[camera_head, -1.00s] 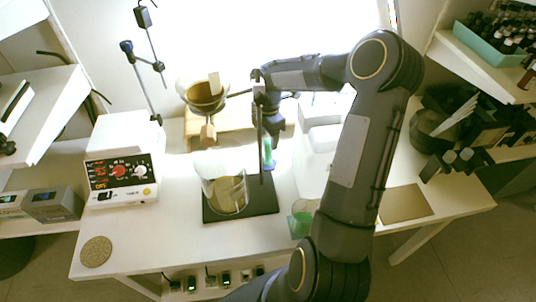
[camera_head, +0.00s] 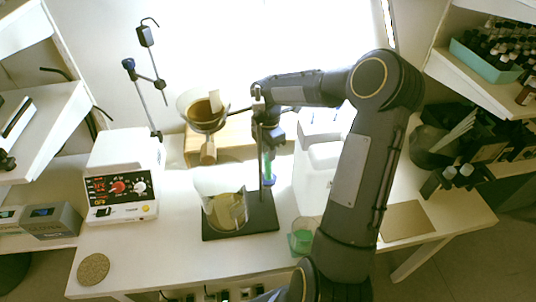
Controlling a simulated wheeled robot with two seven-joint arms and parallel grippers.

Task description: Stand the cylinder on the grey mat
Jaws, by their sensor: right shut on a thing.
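The cylinder (camera_head: 269,168) is a slim clear tube with green liquid and a blue foot, at the middle of the white table. My right gripper (camera_head: 269,136) is shut on its upper part from above. The cylinder looks upright, just behind the stand's rod, which partly covers it; I cannot tell whether its foot touches the table. A flat tan-grey square mat (camera_head: 407,221) lies bare at the table's right, beyond my right forearm, which hides its left edge. My left gripper is not in view.
A stand with a black base (camera_head: 262,217) holds a beaker (camera_head: 226,210). A funnel vessel (camera_head: 203,112) hangs behind it. A green-filled beaker (camera_head: 303,236) stands beside my right arm. A white box (camera_head: 320,170) stands behind it. A hotplate device (camera_head: 122,180) is at left.

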